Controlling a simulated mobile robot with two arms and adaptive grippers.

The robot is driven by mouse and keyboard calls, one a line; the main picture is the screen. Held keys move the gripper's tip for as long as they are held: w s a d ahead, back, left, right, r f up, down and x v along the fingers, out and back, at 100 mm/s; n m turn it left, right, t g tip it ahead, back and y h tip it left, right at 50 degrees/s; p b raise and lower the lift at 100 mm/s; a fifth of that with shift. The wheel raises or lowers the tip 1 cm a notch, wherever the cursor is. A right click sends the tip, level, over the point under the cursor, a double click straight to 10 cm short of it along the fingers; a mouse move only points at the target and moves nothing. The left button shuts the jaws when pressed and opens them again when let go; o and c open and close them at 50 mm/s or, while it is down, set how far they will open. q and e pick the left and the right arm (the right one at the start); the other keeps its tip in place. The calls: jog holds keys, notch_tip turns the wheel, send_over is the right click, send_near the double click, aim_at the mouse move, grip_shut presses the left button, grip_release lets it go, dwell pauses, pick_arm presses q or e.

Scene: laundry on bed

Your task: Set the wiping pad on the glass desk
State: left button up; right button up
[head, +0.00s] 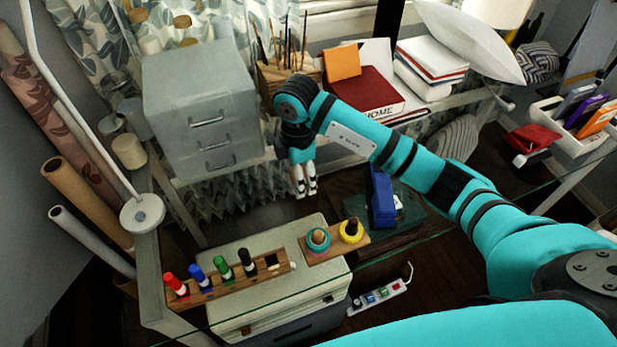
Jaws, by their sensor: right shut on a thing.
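My right gripper (305,188) points down over the glass desk (235,215), behind the wooden holder with the two rings. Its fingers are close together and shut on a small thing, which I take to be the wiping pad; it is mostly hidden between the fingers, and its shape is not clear. I cannot tell whether it touches the glass. My left gripper is out of view.
A marker rack (228,283) and a ring holder (335,246) stand at the front. A grey drawer unit (200,105) stands at the back left. A blue object (382,197) stands right of the gripper. Books (370,95) lie behind my arm.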

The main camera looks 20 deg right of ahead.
notch_tip(320, 180, down, 4)
jog(key=shift+r, duration=0.2)
notch_tip(320, 180, down, 2)
jog(key=shift+w+f+p, duration=0.1)
jog(key=shift+p, duration=0.2)
jog(key=shift+f, duration=0.15)
jog(key=o, duration=1.2)
jog(key=shift+c, duration=0.2)
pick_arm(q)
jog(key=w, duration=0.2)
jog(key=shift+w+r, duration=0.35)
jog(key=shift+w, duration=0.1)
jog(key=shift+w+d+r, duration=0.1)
